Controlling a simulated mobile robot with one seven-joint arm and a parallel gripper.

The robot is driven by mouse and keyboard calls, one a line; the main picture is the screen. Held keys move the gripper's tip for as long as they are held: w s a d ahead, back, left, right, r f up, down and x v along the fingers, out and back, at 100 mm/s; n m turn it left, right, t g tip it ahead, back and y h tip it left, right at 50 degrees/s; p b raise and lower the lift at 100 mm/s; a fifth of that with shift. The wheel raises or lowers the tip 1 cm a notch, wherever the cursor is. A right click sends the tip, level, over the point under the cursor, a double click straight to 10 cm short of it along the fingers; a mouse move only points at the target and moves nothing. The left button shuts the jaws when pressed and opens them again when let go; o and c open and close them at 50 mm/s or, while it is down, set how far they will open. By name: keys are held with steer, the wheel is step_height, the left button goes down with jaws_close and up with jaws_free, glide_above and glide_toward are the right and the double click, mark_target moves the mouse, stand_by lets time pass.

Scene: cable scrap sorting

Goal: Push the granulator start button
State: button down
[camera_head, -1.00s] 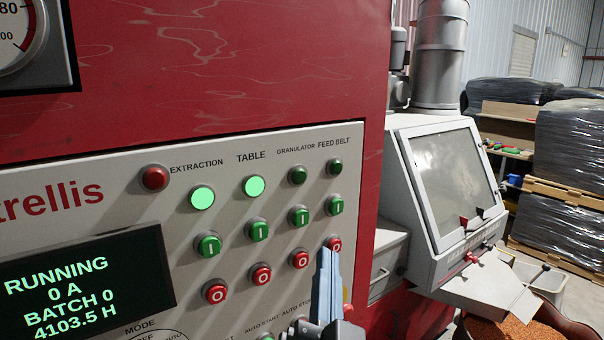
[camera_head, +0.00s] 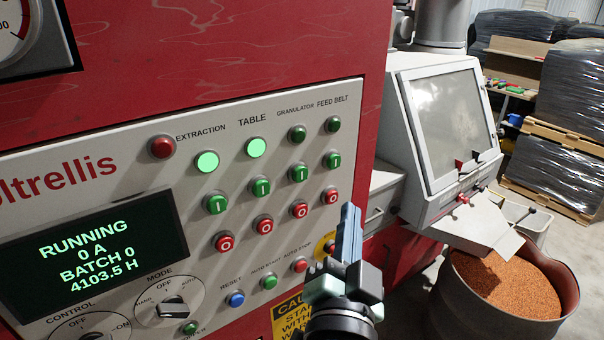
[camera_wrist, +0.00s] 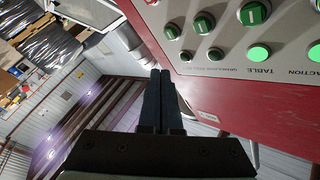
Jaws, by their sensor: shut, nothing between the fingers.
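The granulator start button (camera_head: 298,173) is the green button marked "I" under the GRANULATOR label and its dark lamp (camera_head: 298,133). The red granulator stop button (camera_head: 299,209) is below it. In the wrist view the panel is upside down and the granulator start button (camera_wrist: 205,23) shows at upper right. My gripper (camera_head: 349,207) is shut and empty, its fingertips pointing up. In the head view the tips are right of and below the start button, overlapping no button in its column. In the wrist view my gripper (camera_wrist: 160,72) is apart from the button.
The feed belt start button (camera_head: 332,160) and stop button (camera_head: 331,196) lie close by on the right. The lamps for extraction (camera_head: 207,162) and table (camera_head: 256,147) glow green. A yellow-and-red control (camera_head: 326,246) is partly behind my gripper. A drum of granules (camera_head: 448,315) stands at right.

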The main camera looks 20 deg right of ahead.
mark_target(308, 173)
steer(key=w+a+b, duration=0.2)
steer(key=w, duration=0.6)
steer(key=shift+a, duration=0.1)
steer(key=shift+b, duration=0.4)
stand_by(1.5)
steer(key=shift+w+a, duration=0.1)
steer(key=shift+w, duration=0.25)
steer(key=shift+w+a+b, duration=0.15)
steer(key=shift+w+b, duration=0.3)
steer(key=shift+b, duration=0.15)
stand_by(1.6)
steer(key=shift+s, duration=0.1)
steer(key=shift+s+d, duration=0.25)
steer(key=shift+s, duration=0.5)
